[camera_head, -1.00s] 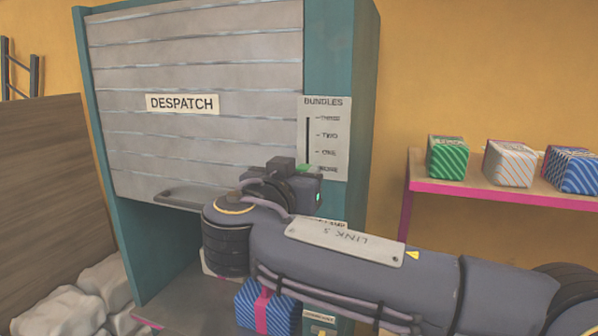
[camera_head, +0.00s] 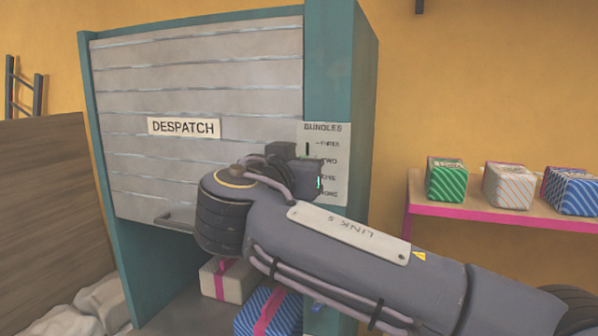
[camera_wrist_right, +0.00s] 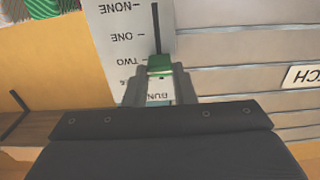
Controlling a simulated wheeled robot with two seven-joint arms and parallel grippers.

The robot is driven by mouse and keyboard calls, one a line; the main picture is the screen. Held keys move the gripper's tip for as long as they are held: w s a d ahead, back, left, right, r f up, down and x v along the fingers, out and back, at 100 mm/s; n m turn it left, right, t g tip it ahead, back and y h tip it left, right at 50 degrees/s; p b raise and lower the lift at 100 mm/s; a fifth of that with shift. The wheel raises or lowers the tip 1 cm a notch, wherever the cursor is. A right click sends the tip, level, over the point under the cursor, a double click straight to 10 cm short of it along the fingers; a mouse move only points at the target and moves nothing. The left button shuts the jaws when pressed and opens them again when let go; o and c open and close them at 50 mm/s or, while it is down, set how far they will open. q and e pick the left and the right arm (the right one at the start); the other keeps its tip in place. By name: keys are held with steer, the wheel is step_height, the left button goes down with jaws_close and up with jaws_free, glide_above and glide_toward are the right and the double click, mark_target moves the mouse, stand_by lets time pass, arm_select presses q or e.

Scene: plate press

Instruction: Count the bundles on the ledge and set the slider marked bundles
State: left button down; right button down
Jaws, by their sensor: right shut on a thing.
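The slider plate marked BUNDLES (camera_head: 336,190) is on the teal post right of the DESPATCH shutter, with marks from NONE up to THREE. My right gripper (camera_wrist_right: 159,78) is shut on the green slider knob (camera_wrist_right: 160,64). In the upside-down wrist view the knob sits about level with TWO or slightly towards THREE. My wrist hides the knob in the head view. On the ledge (camera_head: 470,211) at right stand a green striped bundle (camera_head: 446,182), a white bundle with orange stripes (camera_head: 509,187) and a blue striped bundle (camera_head: 573,192). The ledge runs out of frame. My left gripper is not in view.
The DESPATCH shutter (camera_head: 200,75) is partly lowered. Below it lie a pale parcel with a pink ribbon (camera_head: 222,280) and a blue striped parcel (camera_head: 282,318). Pale sacks (camera_head: 95,308) lie at lower left beside a wooden panel (camera_head: 50,210).

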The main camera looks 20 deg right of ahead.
steer(key=c, duration=1.2)
jaws_free()
steer(key=shift+s, duration=0.1)
steer(key=b+v, duration=0.2)
steer(key=v, duration=0.5)
steer(key=shift+s+a, duration=0.25)
steer(key=shift+f, duration=0.1)
